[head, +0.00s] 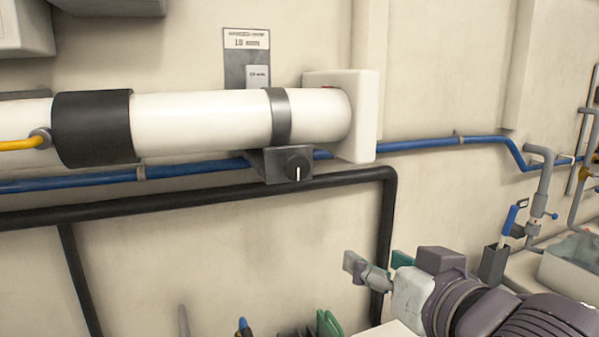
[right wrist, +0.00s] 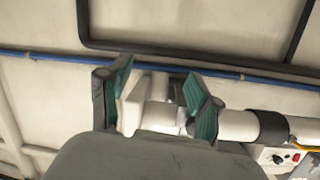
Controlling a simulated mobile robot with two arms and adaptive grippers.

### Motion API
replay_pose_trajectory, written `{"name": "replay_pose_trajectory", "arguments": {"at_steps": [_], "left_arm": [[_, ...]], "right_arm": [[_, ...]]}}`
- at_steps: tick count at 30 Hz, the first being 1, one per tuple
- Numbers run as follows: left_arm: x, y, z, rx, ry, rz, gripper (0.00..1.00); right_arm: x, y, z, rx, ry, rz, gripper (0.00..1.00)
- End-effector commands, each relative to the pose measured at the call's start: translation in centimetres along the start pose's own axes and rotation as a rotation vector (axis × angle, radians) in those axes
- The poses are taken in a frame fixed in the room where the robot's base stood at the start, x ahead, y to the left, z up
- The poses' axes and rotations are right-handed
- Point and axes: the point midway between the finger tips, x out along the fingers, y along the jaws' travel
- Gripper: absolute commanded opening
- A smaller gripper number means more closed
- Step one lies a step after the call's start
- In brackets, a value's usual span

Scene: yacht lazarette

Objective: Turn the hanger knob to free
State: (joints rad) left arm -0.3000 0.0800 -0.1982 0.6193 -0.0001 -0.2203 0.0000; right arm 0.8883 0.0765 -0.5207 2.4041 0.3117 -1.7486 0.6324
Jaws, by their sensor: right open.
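The hanger knob (head: 297,168) is a small round black knob with a white pointer line standing about upright. It sits on a dark bracket (head: 262,165) under a white cylinder (head: 205,120), below a grey strap (head: 278,115). My right gripper (head: 376,266) is open and empty, below and to the right of the knob in the head view, apart from it. In the right wrist view its teal-padded fingers (right wrist: 160,95) stand apart, with the cylinder's end and the dark bracket showing beyond them. I cannot make out the knob there. My left gripper is not in view.
A white end block (head: 358,115) holds the cylinder's right end. A blue pipe (head: 420,144) and a black pipe (head: 387,215) run along the wall. A label plate (head: 247,58) is above. The wrist view shows another knob (right wrist: 278,159) beside a red switch.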

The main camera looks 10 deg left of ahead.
Motion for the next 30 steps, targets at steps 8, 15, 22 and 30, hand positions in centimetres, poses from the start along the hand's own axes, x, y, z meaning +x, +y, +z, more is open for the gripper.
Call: {"name": "replay_pose_trajectory", "arguments": {"at_steps": [8, 15, 22, 30], "left_arm": [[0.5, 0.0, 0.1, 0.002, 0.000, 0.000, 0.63], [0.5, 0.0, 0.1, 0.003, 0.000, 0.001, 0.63], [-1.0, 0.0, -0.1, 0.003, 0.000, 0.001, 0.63], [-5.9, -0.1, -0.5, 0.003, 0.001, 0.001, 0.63]], "right_arm": [[-6.7, -7.2, -6.9, -0.149, 0.187, -0.077, 0.64], [-8.3, -9.0, -8.0, -0.189, 0.229, -0.087, 0.64], [-5.8, -9.3, -9.2, -0.187, 0.226, -0.083, 0.64], [-4.4, -9.1, -10.1, -0.180, 0.232, -0.070, 0.64]]}}
